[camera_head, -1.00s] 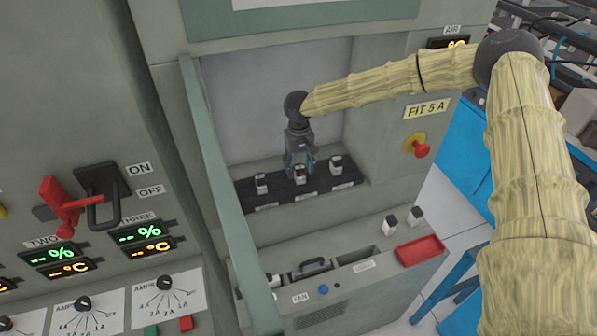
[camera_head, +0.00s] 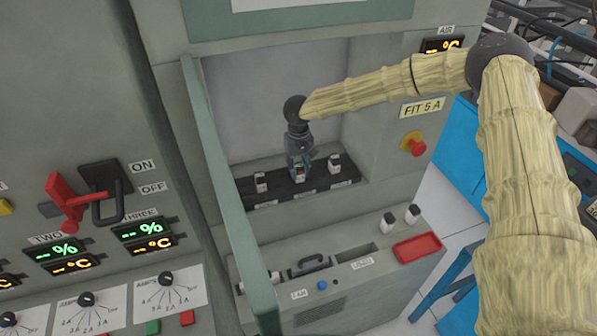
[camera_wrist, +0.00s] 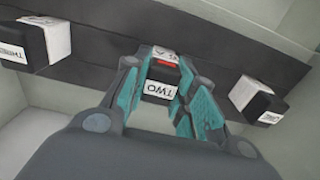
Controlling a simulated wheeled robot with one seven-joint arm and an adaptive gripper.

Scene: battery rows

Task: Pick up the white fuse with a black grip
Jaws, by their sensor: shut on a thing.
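A white fuse with a black grip (camera_head: 299,177) stands in the middle place of a black strip in the cabinet recess. It also shows in the wrist view (camera_wrist: 163,70), with a red mark, above a label reading TWO. My gripper (camera_head: 301,168) is pointed down at it, with its teal fingers (camera_wrist: 160,95) closed on it from both sides. The fingers hide part of the fuse. Two similar fuses stand on the strip, one to the left (camera_head: 261,182) and one to the right (camera_head: 334,161).
A green-edged door (camera_head: 222,180) stands open left of the recess. On the ledge below are two more fuses (camera_head: 389,222) (camera_head: 412,214) and a red tray (camera_head: 432,243). A red emergency knob (camera_head: 416,147) is on the panel to the right.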

